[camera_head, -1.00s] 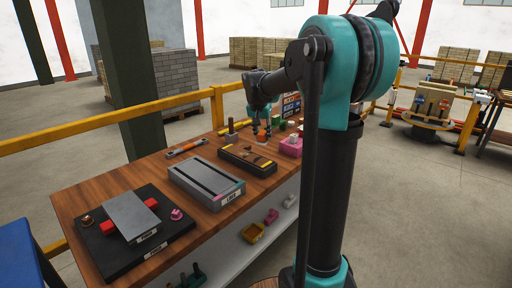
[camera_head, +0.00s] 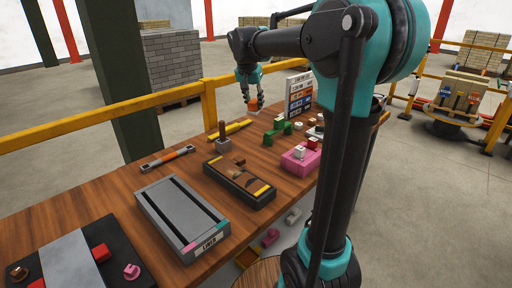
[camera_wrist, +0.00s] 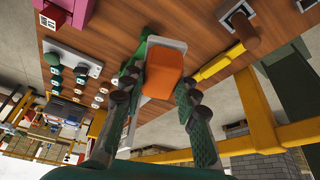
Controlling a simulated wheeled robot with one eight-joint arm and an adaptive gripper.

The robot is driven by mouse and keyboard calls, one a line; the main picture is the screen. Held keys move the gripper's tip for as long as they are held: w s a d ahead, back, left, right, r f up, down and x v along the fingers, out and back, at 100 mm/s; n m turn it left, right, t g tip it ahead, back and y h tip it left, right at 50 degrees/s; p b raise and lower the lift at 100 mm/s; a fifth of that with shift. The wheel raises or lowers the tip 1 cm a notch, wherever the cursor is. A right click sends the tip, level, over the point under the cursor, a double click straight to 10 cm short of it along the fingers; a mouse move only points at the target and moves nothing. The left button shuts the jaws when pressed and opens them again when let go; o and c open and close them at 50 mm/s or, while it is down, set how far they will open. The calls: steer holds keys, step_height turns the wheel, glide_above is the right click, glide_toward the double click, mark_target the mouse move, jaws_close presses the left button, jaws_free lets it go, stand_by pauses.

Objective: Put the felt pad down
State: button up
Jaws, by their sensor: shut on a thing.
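The felt pad (camera_head: 253,104), an orange block with a pale layer beneath, is held in my gripper (camera_head: 250,92) near the far edge of the wooden table. In the wrist view, the pad's orange top (camera_wrist: 163,84) lies between the two green and black fingers of my gripper (camera_wrist: 160,100). The pad seems to be held above the tabletop, beside the labelled board (camera_head: 299,96). Part of its pale underside shows at the far end; the finger contact itself is not clear.
A wooden-handled block (camera_head: 223,142) and a yellow bar (camera_head: 238,129) are near the back edge. Green pieces (camera_head: 275,131) and a pink box (camera_head: 301,165) stand to the right. A dark tray (camera_head: 225,178) and grey mould (camera_head: 150,215) sit nearer. A yellow rail (camera_head: 100,126) runs behind the table.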

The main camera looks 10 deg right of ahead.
step_height(320, 180, down, 19)
steer(key=shift+f, duration=0.1)
stand_by(0.4)
steer(key=shift+f, duration=0.1)
steer(key=o, duration=1.1)
steer(key=v, duration=1.2)
steer(key=shift+a, duration=0.1)
